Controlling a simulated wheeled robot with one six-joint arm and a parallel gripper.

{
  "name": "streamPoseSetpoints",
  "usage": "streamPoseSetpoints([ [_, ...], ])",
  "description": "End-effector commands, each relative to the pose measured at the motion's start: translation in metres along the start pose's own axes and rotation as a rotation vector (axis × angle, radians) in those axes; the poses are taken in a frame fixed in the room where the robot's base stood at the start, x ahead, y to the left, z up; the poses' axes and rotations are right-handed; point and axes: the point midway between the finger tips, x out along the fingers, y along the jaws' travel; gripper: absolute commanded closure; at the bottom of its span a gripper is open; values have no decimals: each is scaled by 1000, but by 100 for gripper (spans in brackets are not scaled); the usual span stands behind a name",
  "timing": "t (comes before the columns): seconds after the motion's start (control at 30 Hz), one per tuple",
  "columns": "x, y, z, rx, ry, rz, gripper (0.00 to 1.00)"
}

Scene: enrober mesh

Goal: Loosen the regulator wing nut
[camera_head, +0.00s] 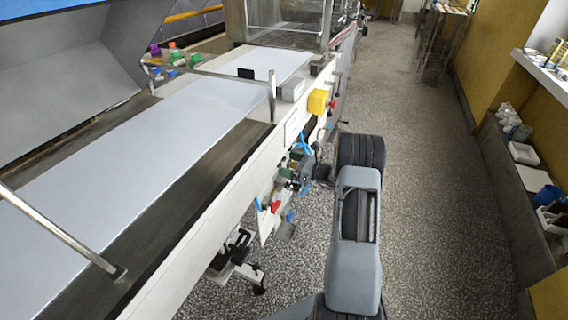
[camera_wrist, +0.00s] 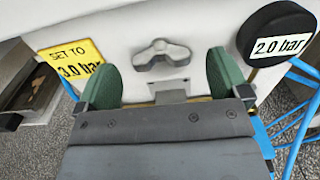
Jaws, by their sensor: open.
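The regulator wing nut (camera_wrist: 162,54) is a grey two-lobed knob on a pale panel in the wrist view, its wings lying roughly level. My gripper (camera_wrist: 164,72) is open, with one green finger to the left of the wing nut and one to the right. There is a visible gap on each side, and neither finger appears to touch it. How far the fingertips are from the panel is hard to tell. In the head view the wing nut is too small or hidden to make out.
A black gauge (camera_wrist: 278,38) reading "2.0 bar" is right of the nut. A yellow label (camera_wrist: 75,66) reads "SET TO 3.0 bar". Blue tubes (camera_wrist: 298,105) run at the right. In the head view, the conveyor (camera_head: 150,150) stands left; the speckled floor (camera_head: 430,200) is clear at right.

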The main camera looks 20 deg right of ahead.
Motion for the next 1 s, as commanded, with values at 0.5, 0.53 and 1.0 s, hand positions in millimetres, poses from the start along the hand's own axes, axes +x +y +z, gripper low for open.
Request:
streamPoseSetpoints([
  [0.5,21,0,0,0,0,0,6],
  [0.53,21,0,0,0,0,0,6],
  [1.0,21,0,0,-1,0,0,46],
])
